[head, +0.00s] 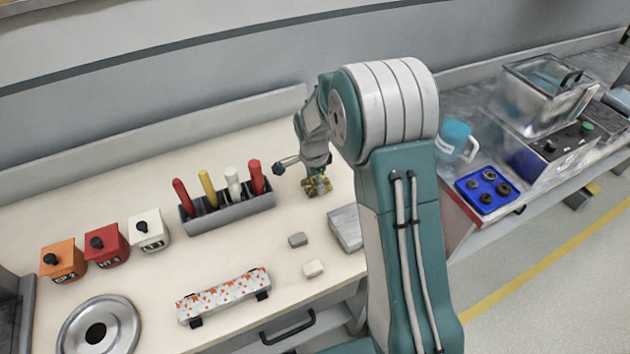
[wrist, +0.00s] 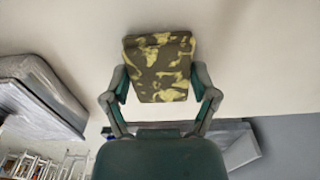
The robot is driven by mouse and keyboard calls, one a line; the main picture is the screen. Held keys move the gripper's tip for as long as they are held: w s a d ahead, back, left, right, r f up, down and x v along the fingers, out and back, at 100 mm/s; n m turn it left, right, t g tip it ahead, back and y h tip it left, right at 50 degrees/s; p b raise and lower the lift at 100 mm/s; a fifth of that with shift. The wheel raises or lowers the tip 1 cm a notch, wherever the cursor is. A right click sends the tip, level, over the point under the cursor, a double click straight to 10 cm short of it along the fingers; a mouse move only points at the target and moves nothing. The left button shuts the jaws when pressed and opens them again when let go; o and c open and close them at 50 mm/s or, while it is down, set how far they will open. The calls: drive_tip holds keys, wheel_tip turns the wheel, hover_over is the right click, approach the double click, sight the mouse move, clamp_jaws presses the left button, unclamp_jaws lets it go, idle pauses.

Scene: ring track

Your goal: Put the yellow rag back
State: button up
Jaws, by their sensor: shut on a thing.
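The yellow rag (wrist: 160,62) is a folded block with a yellow and dark mottled pattern. My gripper (wrist: 159,84) has one finger on each side of it and is shut on it in the wrist view. In the head view, the rag (head: 318,187) shows below my gripper (head: 317,178), over the light tabletop right of the tool rack. I cannot tell whether the rag touches the tabletop or hangs just above it. My arm hides part of the table to its right.
A grey rack (head: 228,212) holds red, yellow and white-handled tools. A grey metal block (head: 346,228) and two small blocks, grey (head: 298,240) and cream (head: 313,268), lie in front. A patterned skateboard-like object (head: 224,296) lies near the front edge. Bare tabletop lies around the rag.

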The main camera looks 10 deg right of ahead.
sight(314, 182)
drive_tip(key=o, duration=1)
drive_tip(key=shift+f, duration=0.1)
drive_tip(key=shift+c, duration=0.2)
drive_tip(key=s+r+n+t, duration=0.1)
drive_tip(key=s+r+n, duration=0.15)
drive_tip(key=r, duration=0.75)
drive_tip(key=s+r+n, duration=0.2)
drive_tip(key=s+r, duration=0.2)
drive_tip(key=r, duration=0.6)
drive_tip(key=s+r+n+t, duration=0.2)
drive_tip(key=s+n, duration=0.3)
drive_tip(key=s, duration=0.5)
drive_tip(key=s+r+n+t, duration=0.2)
drive_tip(key=s+n, duration=0.4)
drive_tip(key=s, duration=0.5)
drive_tip(key=shift+s, duration=0.3)
drive_tip(key=shift+d, duration=0.1)
